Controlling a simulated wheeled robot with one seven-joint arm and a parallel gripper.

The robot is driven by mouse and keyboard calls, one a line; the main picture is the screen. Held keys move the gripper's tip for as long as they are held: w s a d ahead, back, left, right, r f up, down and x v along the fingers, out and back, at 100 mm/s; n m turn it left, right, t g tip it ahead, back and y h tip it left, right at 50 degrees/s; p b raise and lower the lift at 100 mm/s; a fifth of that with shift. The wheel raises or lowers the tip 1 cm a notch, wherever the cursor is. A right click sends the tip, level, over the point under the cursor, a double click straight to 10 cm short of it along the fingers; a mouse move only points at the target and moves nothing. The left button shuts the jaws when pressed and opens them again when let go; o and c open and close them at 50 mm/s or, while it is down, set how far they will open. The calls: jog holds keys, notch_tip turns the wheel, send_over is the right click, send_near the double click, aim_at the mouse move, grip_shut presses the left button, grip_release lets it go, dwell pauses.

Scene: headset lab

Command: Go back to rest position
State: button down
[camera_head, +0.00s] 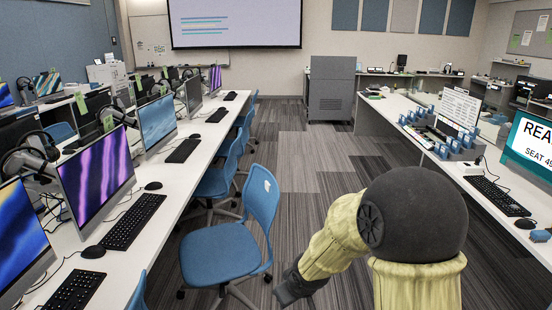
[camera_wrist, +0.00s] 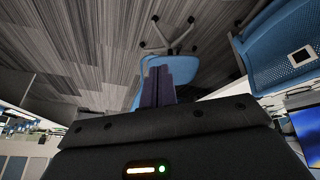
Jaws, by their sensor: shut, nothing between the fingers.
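My gripper (camera_wrist: 158,76) shows in the wrist view with its two dark fingers side by side and closed, nothing held between them. Behind the fingers are the blue seat and wheeled base of a chair (camera_wrist: 165,30). In the head view my arm is bent at the lower right, with a dark rounded joint and yellowish sleeves. Its dark end (camera_head: 292,288) hangs low over the carpet, just right of a blue chair (camera_head: 222,256). The fingers cannot be made out there.
A long white desk (camera_head: 150,204) with monitors, keyboards and headsets runs along the left, blue chairs beside it. Another desk (camera_head: 395,112) with a rack of small devices (camera_head: 440,135) stands right. A grey cabinet (camera_head: 331,88) stands at the back. The carpeted aisle (camera_head: 305,160) between is clear.

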jog(key=s+d+r+m+g+p, duration=0.1)
jog(key=s+d+r+m, duration=0.2)
jog(key=s, duration=0.4)
jog(key=s+d+r+m+g+h+p, duration=0.1)
jog(key=s+d+r+m+p, duration=0.1)
jog(key=s+d, duration=0.6)
notch_tip(320, 180, up, 3)
jog(key=shift+f+m+h, duration=0.1)
jog(key=shift+m+h, duration=0.2)
jog(key=shift+m, duration=0.5)
